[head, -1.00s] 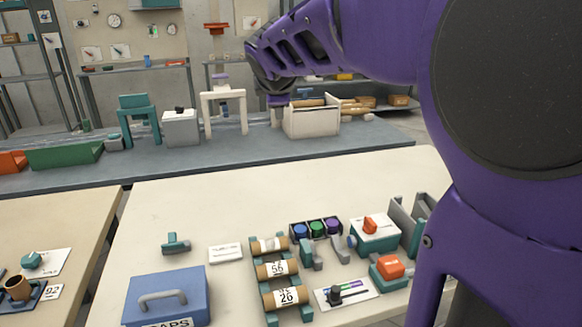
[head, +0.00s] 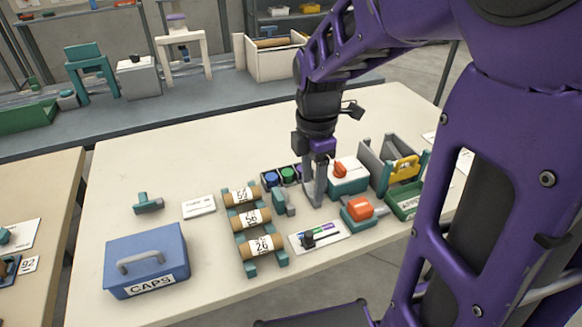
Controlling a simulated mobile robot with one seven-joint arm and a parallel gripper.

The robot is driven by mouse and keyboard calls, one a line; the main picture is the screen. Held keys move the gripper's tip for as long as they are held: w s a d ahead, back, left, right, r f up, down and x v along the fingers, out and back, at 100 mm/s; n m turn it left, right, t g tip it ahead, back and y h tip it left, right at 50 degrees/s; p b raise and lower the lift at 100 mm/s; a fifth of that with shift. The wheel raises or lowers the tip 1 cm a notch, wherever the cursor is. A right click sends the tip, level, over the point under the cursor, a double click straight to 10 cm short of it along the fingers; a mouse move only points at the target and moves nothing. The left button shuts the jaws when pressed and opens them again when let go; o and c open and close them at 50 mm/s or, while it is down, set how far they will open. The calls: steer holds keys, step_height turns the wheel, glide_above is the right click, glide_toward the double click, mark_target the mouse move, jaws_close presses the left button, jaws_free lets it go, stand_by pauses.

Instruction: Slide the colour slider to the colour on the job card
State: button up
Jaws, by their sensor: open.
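The colour slider (head: 319,236) is a white plate near the table's front, with a dark knob (head: 308,239) toward the left part of its track. Green and purple colour patches show to the right of the knob; any colour under the knob is hidden. A small white card (head: 198,206) lies left of the tubes; its print is too small to read, and I cannot tell whether it is the job card. My gripper (head: 316,155) points down above and behind the slider, near the spools and a grey bracket. It is open and apart from the slider; its fingertips are hard to make out.
Labelled cardboard tubes (head: 250,217) lie in a teal rack. Blue, green and purple spools (head: 288,175) stand behind the slider. An orange-knobbed box (head: 347,178) and an orange button (head: 360,208) are on the right. A blue CAPS box (head: 146,260) is front left.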

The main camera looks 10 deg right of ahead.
mark_target(309, 233)
step_height(309, 233, down, 17)
steer(key=b, duration=0.4)
steer(key=shift+f, duration=0.2)
jaws_close()
stand_by(1.3)
